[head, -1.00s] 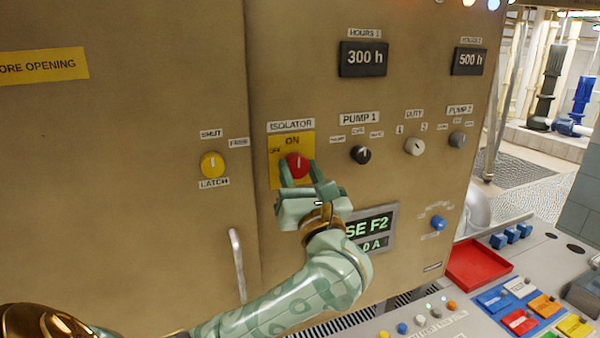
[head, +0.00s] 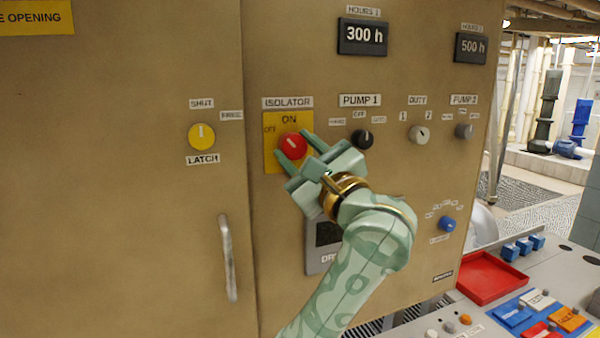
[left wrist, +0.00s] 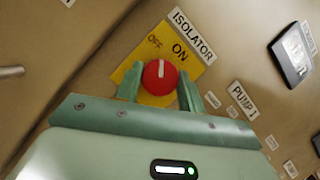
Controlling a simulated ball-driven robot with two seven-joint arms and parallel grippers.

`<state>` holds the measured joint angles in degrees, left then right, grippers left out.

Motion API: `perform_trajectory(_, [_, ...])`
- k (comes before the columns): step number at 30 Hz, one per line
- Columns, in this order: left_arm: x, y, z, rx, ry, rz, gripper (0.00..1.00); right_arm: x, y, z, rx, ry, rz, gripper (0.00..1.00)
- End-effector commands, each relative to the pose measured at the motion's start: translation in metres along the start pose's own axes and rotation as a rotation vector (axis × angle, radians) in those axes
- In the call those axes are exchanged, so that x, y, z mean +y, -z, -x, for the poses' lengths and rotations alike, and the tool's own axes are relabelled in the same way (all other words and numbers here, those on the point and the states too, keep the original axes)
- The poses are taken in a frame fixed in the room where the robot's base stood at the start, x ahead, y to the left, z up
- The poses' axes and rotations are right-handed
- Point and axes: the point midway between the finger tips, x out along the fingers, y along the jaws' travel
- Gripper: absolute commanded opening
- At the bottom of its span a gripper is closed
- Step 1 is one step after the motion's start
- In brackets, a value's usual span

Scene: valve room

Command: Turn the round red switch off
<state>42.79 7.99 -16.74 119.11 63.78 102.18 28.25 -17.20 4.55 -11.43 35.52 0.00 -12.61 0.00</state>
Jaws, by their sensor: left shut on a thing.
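The round red switch (head: 292,145) sits on a yellow plate (head: 273,158) under the ISOLATOR label. ON is printed at the plate's top and OFF at its upper left. My left gripper (head: 291,144) is shut on the red switch, one finger on each side, and is tilted with the switch. The switch's white line leans up and left, towards OFF. In the left wrist view the red switch (left wrist: 160,78) is between both fingers, its line pointing between OFF and ON, nearer OFF. My right gripper is not in view.
A yellow latch knob (head: 201,136) and a door handle (head: 228,258) are to the left. A black PUMP 1 knob (head: 362,139) is close on the right, near my gripper. My forearm partly covers a display (head: 326,234). A red tray (head: 492,276) lies on the desk.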

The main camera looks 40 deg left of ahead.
Motion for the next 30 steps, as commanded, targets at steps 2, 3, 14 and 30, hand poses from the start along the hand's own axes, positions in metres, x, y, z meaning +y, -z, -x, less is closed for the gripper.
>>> perform_trajectory(2, [0.002, 0.006, 0.002, 0.003, -0.029, 0.068, 0.17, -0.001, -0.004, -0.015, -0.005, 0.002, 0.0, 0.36])
perform_trajectory(3, [0.002, 0.006, 0.002, 0.002, -0.043, 0.103, 0.17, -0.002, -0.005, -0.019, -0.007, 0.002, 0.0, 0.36])
perform_trajectory(14, [0.0, 0.005, 0.002, -0.004, -0.175, 0.414, 0.17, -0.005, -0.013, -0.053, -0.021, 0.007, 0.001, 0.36])
perform_trajectory(30, [-0.002, 0.002, 0.0, -0.013, -0.309, 0.731, 0.17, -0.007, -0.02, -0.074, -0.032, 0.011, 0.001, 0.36])
